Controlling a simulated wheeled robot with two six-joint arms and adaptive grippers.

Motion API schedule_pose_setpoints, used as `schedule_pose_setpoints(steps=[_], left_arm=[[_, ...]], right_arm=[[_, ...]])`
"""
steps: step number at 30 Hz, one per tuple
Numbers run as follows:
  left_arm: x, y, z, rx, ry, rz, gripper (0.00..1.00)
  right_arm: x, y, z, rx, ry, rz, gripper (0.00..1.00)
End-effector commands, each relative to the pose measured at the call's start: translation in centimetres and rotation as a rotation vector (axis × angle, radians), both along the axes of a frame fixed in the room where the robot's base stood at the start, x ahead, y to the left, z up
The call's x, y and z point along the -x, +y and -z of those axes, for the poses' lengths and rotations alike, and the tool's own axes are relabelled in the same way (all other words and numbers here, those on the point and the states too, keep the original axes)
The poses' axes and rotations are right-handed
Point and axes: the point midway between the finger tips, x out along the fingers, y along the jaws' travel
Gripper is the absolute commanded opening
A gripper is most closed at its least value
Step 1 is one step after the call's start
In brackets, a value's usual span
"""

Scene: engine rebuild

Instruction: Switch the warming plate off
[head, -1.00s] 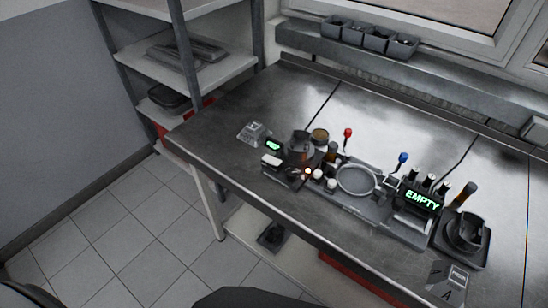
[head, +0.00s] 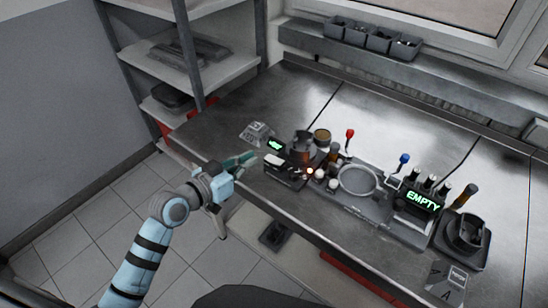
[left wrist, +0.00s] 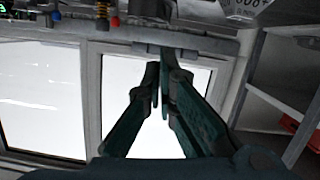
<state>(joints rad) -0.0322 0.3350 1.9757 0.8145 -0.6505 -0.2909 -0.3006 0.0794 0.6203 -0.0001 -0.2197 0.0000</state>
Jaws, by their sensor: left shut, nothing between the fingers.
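The warming plate appears to be the dark unit (head: 284,175) at the table's front edge, carrying a dark round part (head: 303,146). A small white piece (head: 273,160), perhaps its switch, shows on its left. An orange light glows near its right end. My left gripper (head: 252,157) is shut and empty. Its fingertips point right, just left of the white piece in the head view; I cannot tell whether they touch anything. The left wrist view shows the shut fingers (left wrist: 163,68), and the unit cannot be made out there. My right gripper is not in view.
A small green display (head: 276,145) stands behind the unit. To the right are white-capped containers, a tray with a ring (head: 358,179), red and blue-topped tools, and a display reading EMPTY (head: 423,201). The table's back left is clear. Shelves (head: 185,55) stand at left.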

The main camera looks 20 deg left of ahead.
Motion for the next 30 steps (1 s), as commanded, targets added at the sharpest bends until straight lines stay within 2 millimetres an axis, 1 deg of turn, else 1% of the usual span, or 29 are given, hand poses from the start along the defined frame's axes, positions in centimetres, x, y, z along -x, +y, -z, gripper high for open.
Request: schedule_pose_setpoints(steps=[5, 8, 11, 20, 22, 24, 27, 30], left_arm=[[-0.5, -0.1, 0.2, 0.002, 0.001, -0.003, 0.0], [-1.5, -0.6, 0.5, 0.004, 0.001, -0.004, 0.0], [-3.1, -1.3, 0.9, 0.005, 0.002, -0.003, 0.0], [-8.9, -3.9, 2.5, 0.003, 0.002, -0.002, 0.0], [-8.9, -4.1, 4.0, 0.001, 0.006, -0.001, 0.0], [-8.8, -4.2, 5.1, 0.002, 0.005, -0.002, 0.0], [-8.7, -4.4, 6.1, 0.0, 0.004, -0.002, 0.0], [-8.7, -4.4, 6.5, 0.0, 0.003, -0.002, 0.0]], right_arm=[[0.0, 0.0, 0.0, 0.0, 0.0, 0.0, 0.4], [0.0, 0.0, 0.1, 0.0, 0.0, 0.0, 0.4], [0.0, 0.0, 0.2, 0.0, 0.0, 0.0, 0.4], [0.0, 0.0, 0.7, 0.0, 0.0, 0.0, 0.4], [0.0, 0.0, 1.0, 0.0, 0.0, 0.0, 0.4], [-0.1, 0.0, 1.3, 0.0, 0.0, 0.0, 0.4], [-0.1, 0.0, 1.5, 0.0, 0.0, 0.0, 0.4], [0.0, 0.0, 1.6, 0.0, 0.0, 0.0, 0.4]])
